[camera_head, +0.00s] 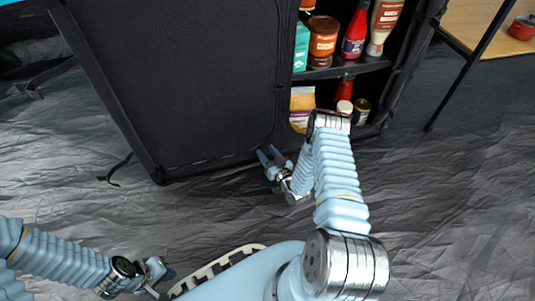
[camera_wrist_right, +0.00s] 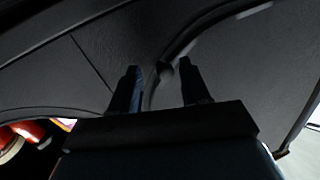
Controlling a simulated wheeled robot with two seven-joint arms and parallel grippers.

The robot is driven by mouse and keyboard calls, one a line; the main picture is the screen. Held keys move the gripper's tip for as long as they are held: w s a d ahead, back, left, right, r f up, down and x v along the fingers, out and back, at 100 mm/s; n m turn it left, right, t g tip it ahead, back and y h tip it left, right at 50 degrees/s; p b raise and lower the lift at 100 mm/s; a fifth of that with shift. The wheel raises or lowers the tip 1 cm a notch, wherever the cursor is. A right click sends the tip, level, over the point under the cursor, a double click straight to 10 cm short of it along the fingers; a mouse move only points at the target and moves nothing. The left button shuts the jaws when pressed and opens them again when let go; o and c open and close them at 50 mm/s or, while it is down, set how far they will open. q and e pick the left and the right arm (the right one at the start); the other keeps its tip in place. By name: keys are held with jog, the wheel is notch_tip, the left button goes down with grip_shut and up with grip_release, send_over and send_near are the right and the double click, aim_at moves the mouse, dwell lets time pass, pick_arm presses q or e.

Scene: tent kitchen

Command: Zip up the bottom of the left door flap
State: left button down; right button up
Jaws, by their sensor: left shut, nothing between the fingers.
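The left door flap (camera_head: 205,75) is a black fabric panel covering the left part of a black cabinet. Light dashes run along its bottom edge, near a rounded lower right corner. My right gripper (camera_head: 270,156) is at that corner, low by the cabinet's bottom edge. In the right wrist view, its two fingers (camera_wrist_right: 161,88) are apart in front of the dark fabric. A small dark round piece (camera_wrist_right: 166,68), possibly the zip pull, shows between them on a curved seam; contact cannot be told. My left gripper (camera_head: 153,274) is shut and empty, low over the floor.
The cabinet's right part is open, with bottles and jars on a shelf (camera_head: 345,70) and more below. A black strap (camera_head: 117,170) hangs by the lower left corner. A wooden table (camera_head: 480,25) stands at upper right. The wrinkled grey floor (camera_head: 450,190) is mostly clear.

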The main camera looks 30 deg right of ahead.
jog(key=s+p, duration=0.2)
jog(key=s, duration=1.2)
jog(key=shift+a, duration=0.15)
jog(key=shift+w, duration=0.15)
jog(key=w+a+g, duration=0.1)
jog(key=w+a, duration=0.1)
jog(key=w+a+f+g+y, duration=0.1)
jog(key=a+g, duration=0.1)
jog(key=shift+w, duration=0.35)
jog(key=a+g, duration=0.2)
jog(key=a+g+y, duration=0.1)
jog(key=a, duration=0.1)
jog(key=a+g, duration=0.2)
jog(key=a, duration=0.1)
jog(key=shift+s+a+g, duration=0.1)
jog(key=shift+s+g, duration=0.15)
jog(key=shift+g, duration=0.05)
jog(key=s+a+r+g+y, duration=0.1)
jog(key=s+a+r+g, duration=0.25)
jog(key=s+a, duration=0.25)
jog(key=s+a+r+g+y, duration=0.1)
jog(key=s+a+r+g, duration=0.1)
jog(key=s+a+g, duration=0.4)
notch_tip(320, 180, up, 14)
jog(key=s+p, duration=0.1)
jog(key=p, duration=1.3)
jog(key=shift+s+a+f+t+y, duration=0.2)
jog(key=shift+s+f+t+y, duration=0.1)
jog(key=shift+t, duration=0.15)
